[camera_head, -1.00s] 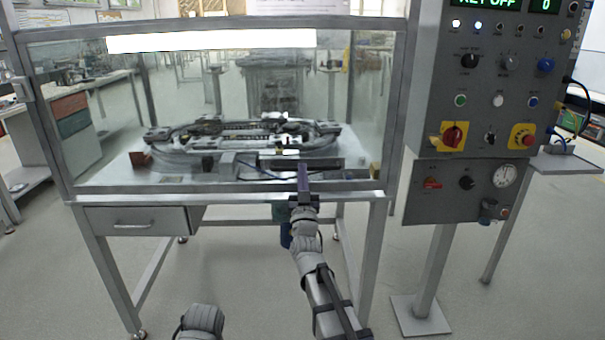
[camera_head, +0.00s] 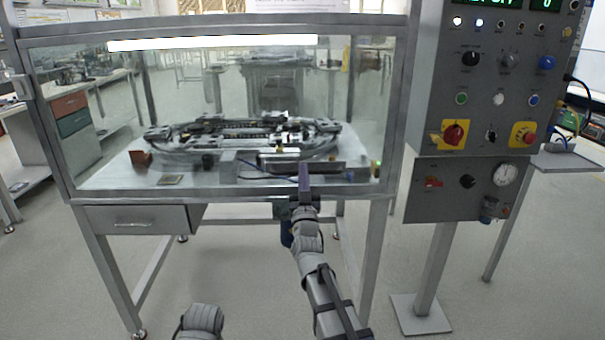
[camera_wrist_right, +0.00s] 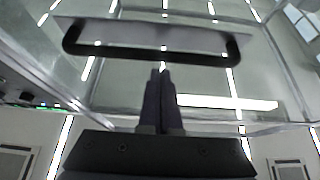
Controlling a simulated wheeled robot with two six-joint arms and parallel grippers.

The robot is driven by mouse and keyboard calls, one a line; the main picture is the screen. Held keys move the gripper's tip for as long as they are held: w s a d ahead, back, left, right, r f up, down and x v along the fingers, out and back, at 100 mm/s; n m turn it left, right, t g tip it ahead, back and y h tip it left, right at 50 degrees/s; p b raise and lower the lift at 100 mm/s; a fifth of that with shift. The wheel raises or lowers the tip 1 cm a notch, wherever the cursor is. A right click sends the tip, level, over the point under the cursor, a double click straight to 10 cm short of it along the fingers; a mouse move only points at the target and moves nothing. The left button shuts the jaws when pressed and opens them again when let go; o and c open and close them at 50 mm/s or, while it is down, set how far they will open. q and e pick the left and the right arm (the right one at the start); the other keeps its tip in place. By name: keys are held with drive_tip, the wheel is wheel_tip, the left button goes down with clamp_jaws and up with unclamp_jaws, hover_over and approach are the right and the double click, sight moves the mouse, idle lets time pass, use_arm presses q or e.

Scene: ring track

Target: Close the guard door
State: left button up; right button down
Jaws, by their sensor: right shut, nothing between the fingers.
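The guard door (camera_head: 90,110) is the clear, metal-framed front panel of the enclosure in the head view. Its lower edge lies near the front rail; I cannot tell if it is fully shut. My right gripper (camera_head: 304,168) is shut and empty, pointing at the lower part of the door, right of centre. In the right wrist view the gripper (camera_wrist_right: 161,74) points at a black bar handle (camera_wrist_right: 150,54) on a grey strip. The fingertips are close to the bar's lower side; contact is unclear. Part of my left arm shows at the bottom, its gripper out of view.
A ring track (camera_head: 240,135) stands behind the clear panel. A drawer (camera_head: 135,220) hangs under the table's left side. A grey control panel (camera_head: 490,90) with knobs and buttons stands close on the right. The floor in front is open.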

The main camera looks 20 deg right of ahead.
use_arm(q)
drive_tip(key=f+b, duration=0.2)
drive_tip(key=b, duration=0.1)
drive_tip(key=shift+a+f, duration=0.25)
drive_tip(key=shift+a, duration=0.05)
use_arm(e)
drive_tip(key=s+a+f, duration=0.2)
drive_tip(key=s, duration=0.7)
drive_tip(key=shift+a+f, duration=0.25)
drive_tip(key=shift+w, duration=0.1)
